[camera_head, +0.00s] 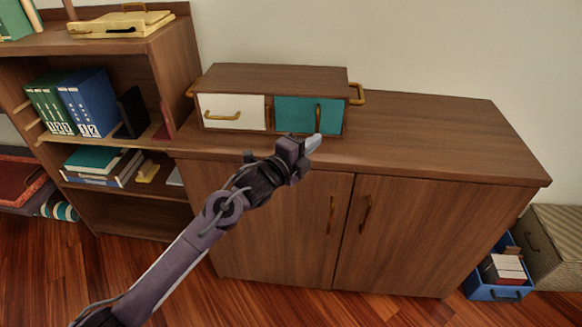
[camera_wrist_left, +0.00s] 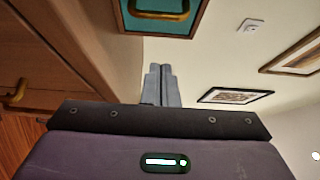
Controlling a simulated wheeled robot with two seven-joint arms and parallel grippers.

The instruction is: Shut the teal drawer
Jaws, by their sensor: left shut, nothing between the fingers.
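The teal drawer (camera_head: 296,114) is the right one of two in a small wooden box (camera_head: 270,78) on top of the cabinet. Its front has an upright brass handle (camera_head: 318,115). The front looks flush or nearly so with the box; any small gap is too fine to tell. In the left wrist view the teal front (camera_wrist_left: 188,28) shows at the top with its brass handle (camera_wrist_left: 158,12). My left gripper (camera_head: 314,142) is shut and empty, just in front of and below the drawer's lower right part. Its closed fingers (camera_wrist_left: 161,84) show in the wrist view. My right gripper is out of view.
A white drawer (camera_head: 246,110) with a brass handle sits left of the teal one. The cabinet top (camera_head: 430,135) is clear to the right. A bookshelf (camera_head: 178,60) with books stands at the left. A blue bin (camera_head: 497,291) is on the floor at the right.

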